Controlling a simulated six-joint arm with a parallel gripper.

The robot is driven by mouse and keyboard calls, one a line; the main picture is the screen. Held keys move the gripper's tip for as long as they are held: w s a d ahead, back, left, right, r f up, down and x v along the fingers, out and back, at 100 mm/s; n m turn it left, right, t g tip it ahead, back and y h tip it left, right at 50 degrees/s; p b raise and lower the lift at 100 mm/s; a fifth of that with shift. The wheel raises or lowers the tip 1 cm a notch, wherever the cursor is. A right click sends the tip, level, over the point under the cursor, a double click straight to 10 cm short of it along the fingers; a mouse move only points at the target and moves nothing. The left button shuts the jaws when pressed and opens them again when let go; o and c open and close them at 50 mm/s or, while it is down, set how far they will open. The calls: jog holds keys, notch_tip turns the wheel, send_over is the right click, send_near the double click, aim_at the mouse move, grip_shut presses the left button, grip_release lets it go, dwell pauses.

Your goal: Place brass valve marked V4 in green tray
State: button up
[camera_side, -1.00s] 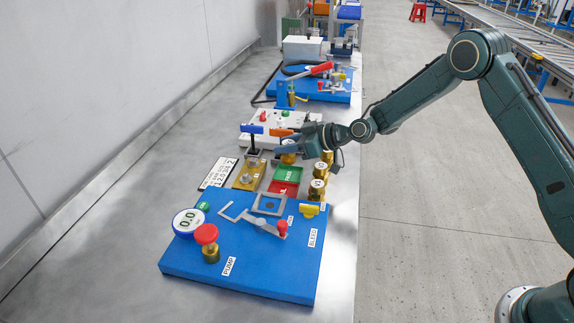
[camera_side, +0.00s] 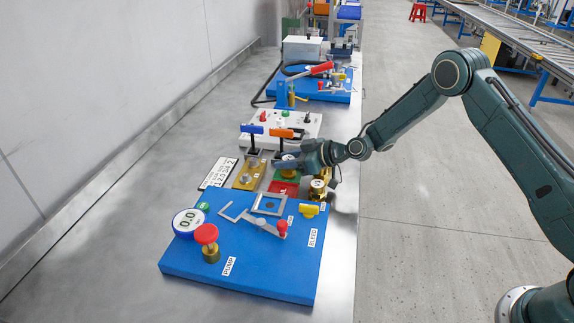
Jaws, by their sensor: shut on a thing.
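My gripper (camera_side: 287,163) is shut on a brass valve (camera_side: 288,158) with a pale round top. It holds the valve at the green tray (camera_side: 293,180). I cannot tell whether the valve touches the tray floor. The fingers hide part of the tray. The mark on the held valve is too small to read, so I cannot tell if it is V4. More brass valves (camera_side: 316,190) stand to the right of the trays, partly hidden by my gripper.
A red tray (camera_side: 282,189) adjoins the green tray on the near side. A brass plate (camera_side: 249,174) and a white number plate (camera_side: 218,173) lie to the left. A blue pump board (camera_side: 240,262) is nearer the camera, and a white station with upright levers (camera_side: 292,126) stands behind.

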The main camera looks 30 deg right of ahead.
jog(key=shift+f, duration=0.35)
jog(key=shift+s+f, duration=0.15)
jog(key=shift+f, duration=0.35)
jog(key=o, duration=1.1)
jog(key=shift+f, duration=0.1)
jog(key=shift+r, duration=0.65)
jog(key=v, duration=1.2)
jog(key=shift+r, duration=0.3)
jog(key=shift+r, duration=0.1)
